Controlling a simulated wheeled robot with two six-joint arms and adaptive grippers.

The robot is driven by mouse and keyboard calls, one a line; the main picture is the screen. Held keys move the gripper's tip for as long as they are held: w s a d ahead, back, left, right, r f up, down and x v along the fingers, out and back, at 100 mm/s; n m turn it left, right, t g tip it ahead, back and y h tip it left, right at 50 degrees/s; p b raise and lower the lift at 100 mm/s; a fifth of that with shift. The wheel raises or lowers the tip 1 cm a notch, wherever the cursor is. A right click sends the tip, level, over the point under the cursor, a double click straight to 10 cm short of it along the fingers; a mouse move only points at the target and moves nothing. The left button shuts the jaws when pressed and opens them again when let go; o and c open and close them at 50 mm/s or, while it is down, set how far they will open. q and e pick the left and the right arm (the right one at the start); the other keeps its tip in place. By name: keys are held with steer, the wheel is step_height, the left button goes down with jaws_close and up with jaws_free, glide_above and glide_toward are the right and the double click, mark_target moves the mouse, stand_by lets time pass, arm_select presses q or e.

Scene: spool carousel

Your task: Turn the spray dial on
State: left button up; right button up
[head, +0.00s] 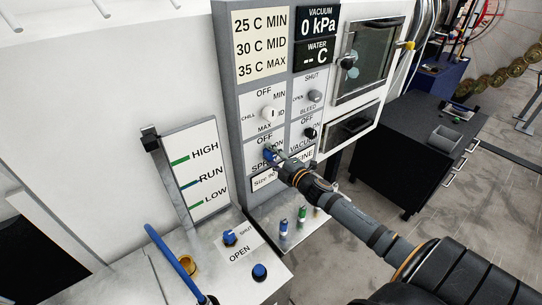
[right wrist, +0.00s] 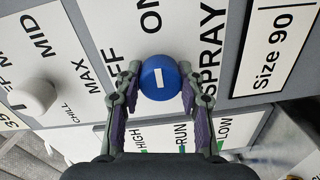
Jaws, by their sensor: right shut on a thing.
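The blue spray dial (right wrist: 171,78) sits on a white panel plate in the right wrist view, with OFF to its left, ON above it and SPRAY to its right. A short white mark shows on its face; I cannot tell surely which word it points at. My right gripper (right wrist: 159,72) has its two fingers closed on opposite sides of the dial. In the head view the dial (head: 268,154) is partly hidden behind the right gripper (head: 276,161), whose arm comes in from the lower right. My left gripper is not in view.
Below are a bench with blue knobs (head: 230,237) and a blue lever (head: 174,258). A dark cabinet (head: 405,150) stands at right.

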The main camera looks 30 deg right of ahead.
steer(key=o, duration=1.2)
